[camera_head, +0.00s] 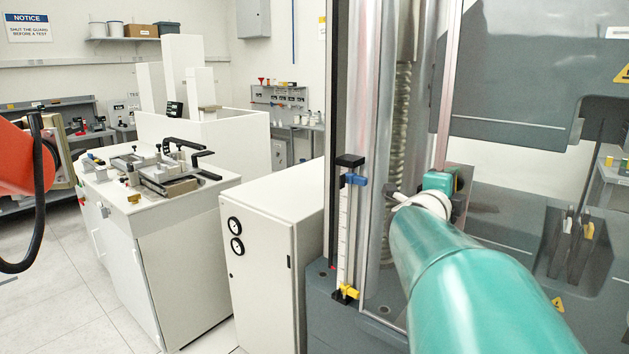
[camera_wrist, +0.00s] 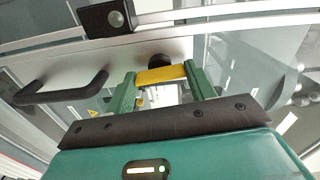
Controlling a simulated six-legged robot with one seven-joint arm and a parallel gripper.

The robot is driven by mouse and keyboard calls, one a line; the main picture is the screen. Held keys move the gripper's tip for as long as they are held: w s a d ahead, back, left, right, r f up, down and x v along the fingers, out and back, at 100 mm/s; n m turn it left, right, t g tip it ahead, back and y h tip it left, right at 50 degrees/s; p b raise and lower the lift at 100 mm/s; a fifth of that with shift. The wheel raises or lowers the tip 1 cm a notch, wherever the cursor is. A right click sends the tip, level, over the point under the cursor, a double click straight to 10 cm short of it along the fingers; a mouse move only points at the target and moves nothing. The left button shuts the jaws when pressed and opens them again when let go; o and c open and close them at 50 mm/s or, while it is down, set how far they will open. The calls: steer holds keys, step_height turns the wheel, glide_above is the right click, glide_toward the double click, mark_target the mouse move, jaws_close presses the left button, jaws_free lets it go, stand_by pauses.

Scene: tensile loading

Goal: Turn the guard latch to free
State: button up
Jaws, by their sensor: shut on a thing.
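The guard latch (camera_wrist: 162,75) shows in the wrist view as a short yellow bar beside a round black knob on the guard's pale frame plate. My gripper (camera_wrist: 160,82) has its two green fingers on either side of the yellow bar and is shut on it. The bar lies nearly crosswise between the fingers, slightly tilted. In the head view my gripper (camera_head: 440,181) is at the clear guard's edge, beyond my teal arm, and the latch is hidden there.
A black guard handle (camera_wrist: 62,88) is left of the latch in the wrist view, and a black block (camera_wrist: 106,18) sits on the rail above. In the head view a scale post (camera_head: 345,225) stands left of my arm, and a white cabinet (camera_head: 262,260) stands further left.

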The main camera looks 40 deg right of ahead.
steer(key=shift+m, duration=0.6)
steer(key=o, duration=1)
steer(key=a, duration=0.4)
steer(key=s+a, duration=0.1)
steer(key=a, duration=0.4)
steer(key=s+a, duration=0.1)
steer(key=a, duration=0.3)
steer(key=shift+s+a, duration=0.1)
steer(key=shift+a, duration=0.2)
